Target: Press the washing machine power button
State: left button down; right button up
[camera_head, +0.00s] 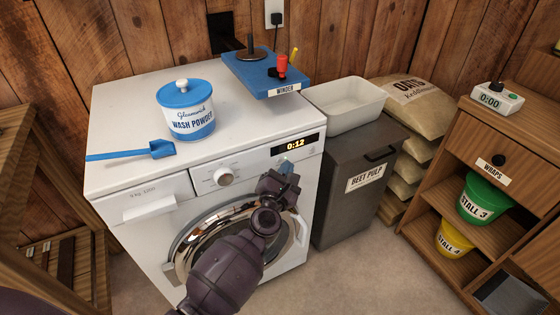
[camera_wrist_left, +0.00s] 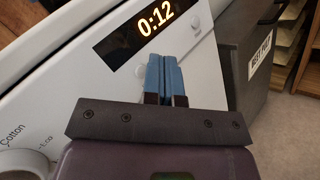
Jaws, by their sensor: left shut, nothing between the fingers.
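The white washing machine (camera_head: 130,190) stands against the wooden wall, its front facing me. Its lit display (camera_head: 297,144) reads 0:12, also in the left wrist view (camera_wrist_left: 152,27). A round dial (camera_head: 223,176) sits left of the display. A small pale round button (camera_wrist_left: 195,23) shows just right of the display in the left wrist view. My left gripper (camera_head: 287,167) is shut and empty, its blue fingertips (camera_wrist_left: 163,62) in front of the panel just below the display. My right gripper is not in view.
On the machine top are a wash powder tub (camera_head: 187,112), a blue scoop (camera_head: 135,152) and a blue winder board (camera_head: 262,75). A grey beet pulp bin (camera_head: 345,205) stands close on the right. A wooden shelf unit (camera_head: 440,195) is further right.

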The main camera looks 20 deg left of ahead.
pick_arm(q)
jog(key=s+d, duration=0.3)
jog(key=d, duration=0.1)
jog(key=shift+s+d, duration=0.35)
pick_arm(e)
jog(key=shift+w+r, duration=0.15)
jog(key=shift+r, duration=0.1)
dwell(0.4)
